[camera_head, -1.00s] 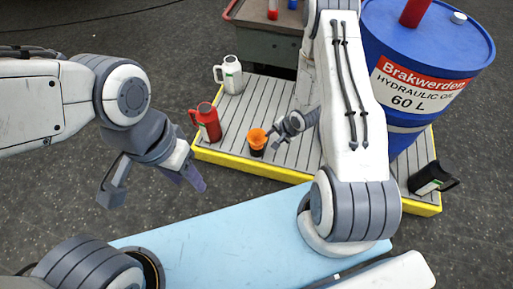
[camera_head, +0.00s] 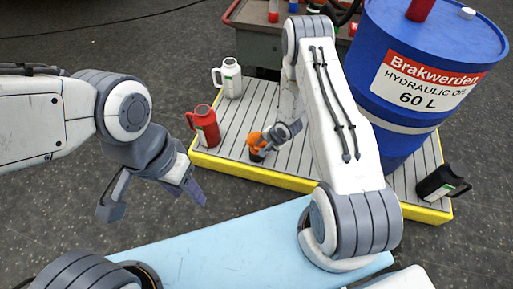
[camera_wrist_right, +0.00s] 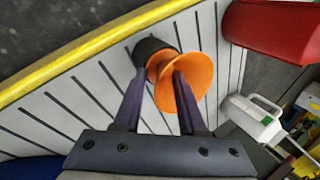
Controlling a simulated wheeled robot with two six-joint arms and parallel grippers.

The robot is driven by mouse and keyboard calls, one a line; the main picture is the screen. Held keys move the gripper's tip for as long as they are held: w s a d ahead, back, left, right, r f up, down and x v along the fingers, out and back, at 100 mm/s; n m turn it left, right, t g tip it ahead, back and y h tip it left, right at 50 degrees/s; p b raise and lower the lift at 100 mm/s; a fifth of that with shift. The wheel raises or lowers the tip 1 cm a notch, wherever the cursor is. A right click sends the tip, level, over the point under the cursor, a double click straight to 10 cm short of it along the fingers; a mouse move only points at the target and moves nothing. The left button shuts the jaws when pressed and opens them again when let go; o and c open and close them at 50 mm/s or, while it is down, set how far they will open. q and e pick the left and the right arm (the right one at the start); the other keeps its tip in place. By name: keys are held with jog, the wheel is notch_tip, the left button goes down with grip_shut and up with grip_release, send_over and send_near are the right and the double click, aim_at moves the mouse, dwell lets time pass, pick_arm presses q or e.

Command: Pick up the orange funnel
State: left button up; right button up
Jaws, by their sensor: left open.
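The orange funnel (camera_head: 256,139) sits on top of a small dark container on the slatted platform. In the right wrist view the funnel (camera_wrist_right: 192,76) is tilted in the picture, with its wide mouth toward the right and the dark container (camera_wrist_right: 148,50) behind its narrow end. My right gripper (camera_head: 265,143) is at the funnel. Its fingers (camera_wrist_right: 160,76) are apart, one beside the funnel and one in front of its mouth; contact cannot be told. My left gripper (camera_head: 158,205) is open and empty, well left of the platform.
A red jug (camera_head: 206,128) stands left of the funnel and a white jug (camera_head: 230,79) behind it. A blue oil drum (camera_head: 420,60) and a black jug (camera_head: 440,183) are on the right. The yellow platform edge (camera_head: 245,172) runs in front.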

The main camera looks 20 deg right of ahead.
grip_shut()
jog(key=shift+s, duration=0.1)
dwell(1.2)
